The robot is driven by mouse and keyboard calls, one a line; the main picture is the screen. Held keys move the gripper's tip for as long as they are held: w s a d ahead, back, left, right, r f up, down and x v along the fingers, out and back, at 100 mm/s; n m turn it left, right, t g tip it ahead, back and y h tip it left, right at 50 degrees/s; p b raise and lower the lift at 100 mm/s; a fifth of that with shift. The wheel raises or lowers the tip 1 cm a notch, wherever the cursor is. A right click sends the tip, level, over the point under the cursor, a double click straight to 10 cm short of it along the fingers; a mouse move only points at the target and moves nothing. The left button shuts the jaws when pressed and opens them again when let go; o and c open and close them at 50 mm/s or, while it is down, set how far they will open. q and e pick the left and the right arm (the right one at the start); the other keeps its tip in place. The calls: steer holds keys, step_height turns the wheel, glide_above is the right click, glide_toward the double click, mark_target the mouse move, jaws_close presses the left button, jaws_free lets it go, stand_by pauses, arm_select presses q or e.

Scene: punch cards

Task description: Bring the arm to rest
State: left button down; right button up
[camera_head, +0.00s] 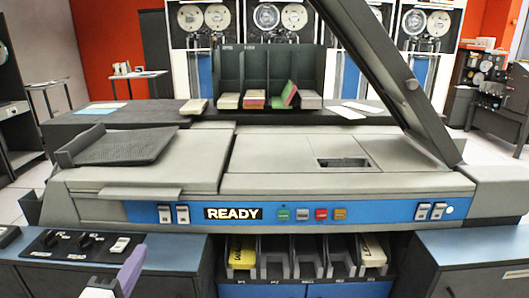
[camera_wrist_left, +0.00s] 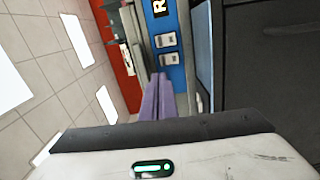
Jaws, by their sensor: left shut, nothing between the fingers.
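My left gripper (camera_head: 137,251) enters the head view at the bottom left, in front of the card machine's (camera_head: 330,185) blue panel. Its purple fingers are together and hold nothing. In the left wrist view its fingers (camera_wrist_left: 158,78) also lie side by side, pointing towards the blue panel with its white switches (camera_wrist_left: 168,50). Only the fingers and a little of the white wrist show in the head view. My right gripper is not in view. The machine shows a lit READY sign (camera_head: 233,213) and a row of coloured buttons.
A left control box (camera_head: 70,245) with knobs stands close beside my left gripper. Below the panel is a rack (camera_head: 307,257) with cards in its outer slots. A raised dark lid (camera_head: 385,80) slants over the machine's right side. Card stacks (camera_head: 255,100) sit in bins behind.

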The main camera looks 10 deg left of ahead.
arm_select(q)
steer(key=s+d+f+m+g+h+p, duration=0.2)
steer(key=s+d+f+m+g, duration=0.2)
steer(key=s+d+f+m, duration=0.4)
steer(key=s+d+f+m+g+h+p, duration=0.2)
steer(key=s+d+f+m+g, duration=0.3)
steer(key=f, duration=1.1)
steer(key=s+d+m, duration=0.3)
steer(key=s+m, duration=0.3)
steer(key=m, duration=0.2)
steer(key=shift+s+d+f+h+p, duration=0.15)
steer(key=shift+d+h+p, duration=0.05)
steer(key=shift+h+p, duration=0.2)
